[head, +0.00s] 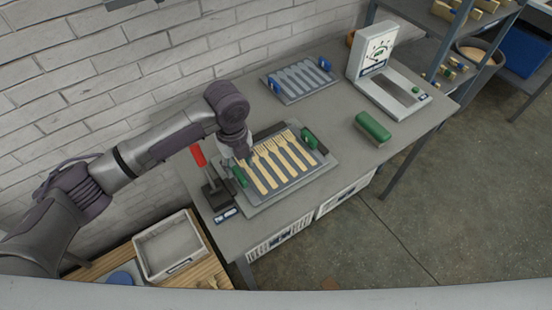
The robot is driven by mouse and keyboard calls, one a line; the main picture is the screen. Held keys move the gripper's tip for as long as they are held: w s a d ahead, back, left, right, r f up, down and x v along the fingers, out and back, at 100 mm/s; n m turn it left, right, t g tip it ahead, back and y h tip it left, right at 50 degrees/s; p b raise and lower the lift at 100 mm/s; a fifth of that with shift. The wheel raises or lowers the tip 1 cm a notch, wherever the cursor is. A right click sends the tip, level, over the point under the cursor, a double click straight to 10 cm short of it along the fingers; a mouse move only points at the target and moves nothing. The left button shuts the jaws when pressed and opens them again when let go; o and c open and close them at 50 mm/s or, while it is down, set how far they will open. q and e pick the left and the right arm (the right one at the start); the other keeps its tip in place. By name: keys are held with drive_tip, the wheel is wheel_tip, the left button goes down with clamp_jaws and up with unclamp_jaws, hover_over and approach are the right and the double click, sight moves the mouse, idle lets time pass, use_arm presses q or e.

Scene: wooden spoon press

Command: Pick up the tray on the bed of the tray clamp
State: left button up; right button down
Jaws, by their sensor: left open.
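The tray (293,175) lies on the bed (262,203) of the tray clamp on the grey table. It is dark grey, has a green handle at its left and right ends, and holds several pale wooden forks in a row. The clamp's lever with a red grip (198,155) stands upright at the left of the bed. My left gripper (237,160) is open and points down at the tray's left end, close to the left green handle (239,176). I cannot tell whether it touches the handle. The fingertips are partly hard to make out. My right gripper is not in view.
A second tray with blue handles (300,80) lies at the back of the table. A white device with a dial (375,52) and a green block (373,128) are to the right. A white bin (168,246) sits lower left.

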sight(241, 176)
use_arm(q)
drive_tip(key=shift+f, duration=0.85)
drive_tip(key=shift+w+f+p, duration=0.15)
drive_tip(key=shift+f+p, duration=0.65)
drive_tip(key=shift+f, duration=1.95)
clamp_jaws()
